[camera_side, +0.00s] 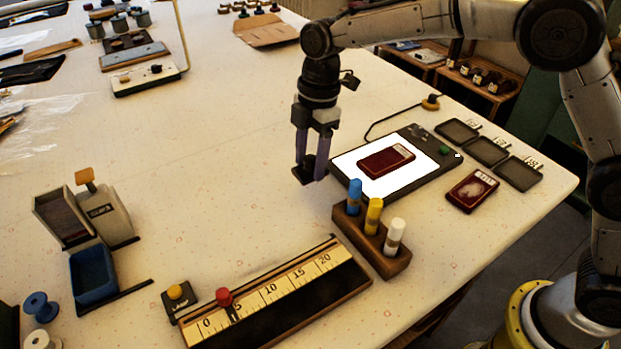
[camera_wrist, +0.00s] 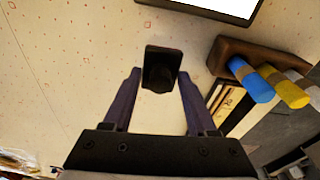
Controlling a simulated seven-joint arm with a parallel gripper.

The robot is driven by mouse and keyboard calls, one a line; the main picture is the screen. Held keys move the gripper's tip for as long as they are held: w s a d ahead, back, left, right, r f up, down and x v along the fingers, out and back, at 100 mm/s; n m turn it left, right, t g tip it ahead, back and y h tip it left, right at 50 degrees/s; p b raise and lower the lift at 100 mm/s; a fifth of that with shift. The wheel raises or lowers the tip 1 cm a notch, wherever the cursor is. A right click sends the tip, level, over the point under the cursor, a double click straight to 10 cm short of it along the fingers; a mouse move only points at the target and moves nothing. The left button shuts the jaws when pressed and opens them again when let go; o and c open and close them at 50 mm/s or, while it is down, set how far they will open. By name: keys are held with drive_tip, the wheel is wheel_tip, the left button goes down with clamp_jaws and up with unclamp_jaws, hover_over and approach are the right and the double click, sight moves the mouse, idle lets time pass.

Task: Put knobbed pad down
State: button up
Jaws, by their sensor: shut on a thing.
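My gripper (camera_side: 311,165) is shut on a small dark pad (camera_side: 304,174), left of the light panel in the side view. In the wrist view the pad (camera_wrist: 162,62) is a black rounded block between the tips of my gripper (camera_wrist: 160,80). No knob on it can be made out. It hangs below the fingertips over cream tabletop; whether it touches the cloth I cannot tell.
The lit panel (camera_side: 350,183) bears a dark red card (camera_side: 386,159). A wooden pen holder (camera_side: 372,243) with blue, yellow and white pens stands close by.

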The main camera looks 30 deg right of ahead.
sight(311, 192)
drive_tip(key=shift+f, duration=2.4)
drive_tip(key=shift+f, duration=0.15)
drive_tip(key=o, duration=1.2)
